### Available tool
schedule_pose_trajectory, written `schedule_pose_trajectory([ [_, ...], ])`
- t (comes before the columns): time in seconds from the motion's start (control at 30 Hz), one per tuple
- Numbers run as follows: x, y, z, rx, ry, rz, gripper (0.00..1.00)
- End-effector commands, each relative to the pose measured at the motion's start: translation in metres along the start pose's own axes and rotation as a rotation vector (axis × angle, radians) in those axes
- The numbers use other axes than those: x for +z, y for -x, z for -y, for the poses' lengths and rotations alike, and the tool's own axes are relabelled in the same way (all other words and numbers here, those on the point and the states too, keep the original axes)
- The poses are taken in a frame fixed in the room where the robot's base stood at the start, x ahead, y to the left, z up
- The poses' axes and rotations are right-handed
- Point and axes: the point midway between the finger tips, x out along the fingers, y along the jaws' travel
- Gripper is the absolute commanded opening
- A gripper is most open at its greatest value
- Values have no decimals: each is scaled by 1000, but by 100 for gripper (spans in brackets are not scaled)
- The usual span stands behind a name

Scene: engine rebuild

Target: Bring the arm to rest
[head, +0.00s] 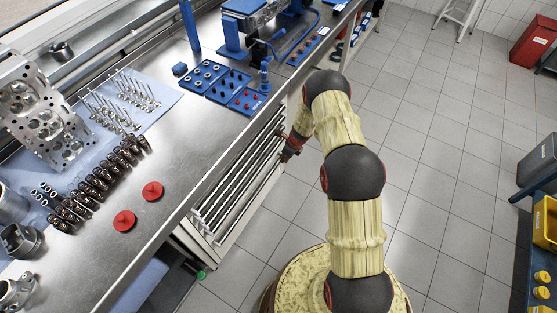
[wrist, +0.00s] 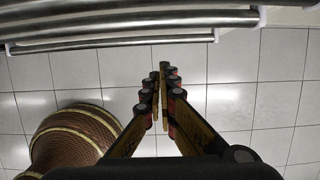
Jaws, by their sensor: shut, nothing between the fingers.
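My arm (head: 355,225) is folded up from my base and bends over towards the bench side in the head view. My gripper (head: 287,155) hangs low beside the bench's front, close to a rack of metal bars. In the wrist view my gripper (wrist: 161,85) points down at the tiled floor, its fingers together with nothing between them. Its fingertips look apart from the bars in the wrist view; the exact gap cannot be told.
The rack of long metal bars (head: 240,170) is in the bench front. The steel bench (head: 190,130) carries a cylinder head (head: 40,115), springs, valves, red caps and blue trays (head: 205,75). Tiled floor (head: 445,150) is clear at right, with a cart (head: 540,210) at the edge.

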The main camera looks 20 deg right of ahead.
Motion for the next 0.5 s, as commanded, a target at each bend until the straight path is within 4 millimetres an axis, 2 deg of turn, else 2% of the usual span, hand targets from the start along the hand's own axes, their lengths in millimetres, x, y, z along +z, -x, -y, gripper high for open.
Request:
schedule_pose_trajectory([
  [0.03, 6, 19, 4, -8, 2, 5, 0],
  [0.2, 4, 52, 2, -5, 0, 4, 0],
  [0.33, 3, 70, 2, -4, 0, 3, 0],
  [0.5, 3, 82, 2, -4, 1, 3, 0],
])
